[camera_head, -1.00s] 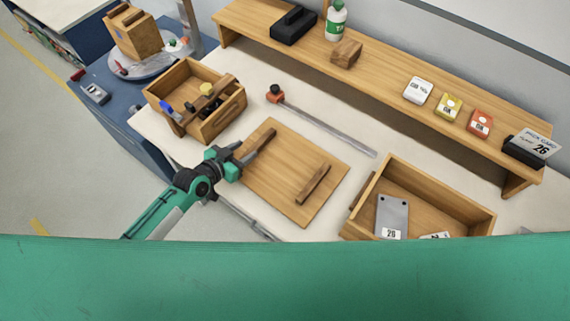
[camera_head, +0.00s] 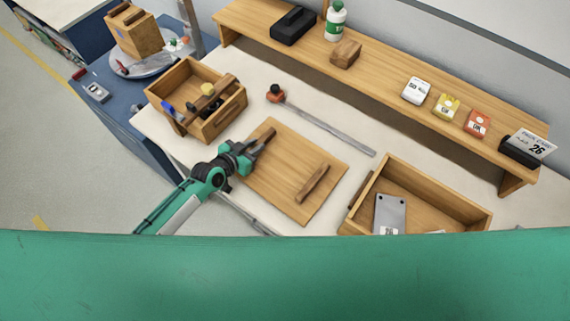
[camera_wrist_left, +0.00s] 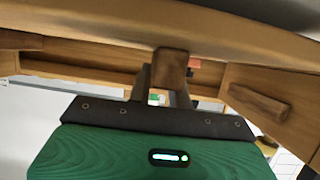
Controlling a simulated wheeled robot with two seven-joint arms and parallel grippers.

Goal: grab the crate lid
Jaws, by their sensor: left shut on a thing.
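The crate lid (camera_head: 285,180) is a flat, square wooden board with two dark bar handles, lying on or just over the pale bench top; I cannot tell if it is raised. My left gripper (camera_head: 254,152) reaches in from the left and is shut on the lid's upper-left handle (camera_head: 266,137). The other handle (camera_head: 312,183) is free. In the left wrist view the handle (camera_wrist_left: 171,68) sits between the two dark fingers. The open wooden crate (camera_head: 452,187) stands right of the lid, holding a grey plate (camera_head: 389,212). My right gripper is out of view.
A wooden tool caddy (camera_head: 218,123) stands behind and left of the lid. A long metal bar with a red end (camera_head: 330,130) lies behind it. A raised wooden shelf (camera_head: 385,75) runs along the back, with small boxes and a bottle (camera_head: 335,22).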

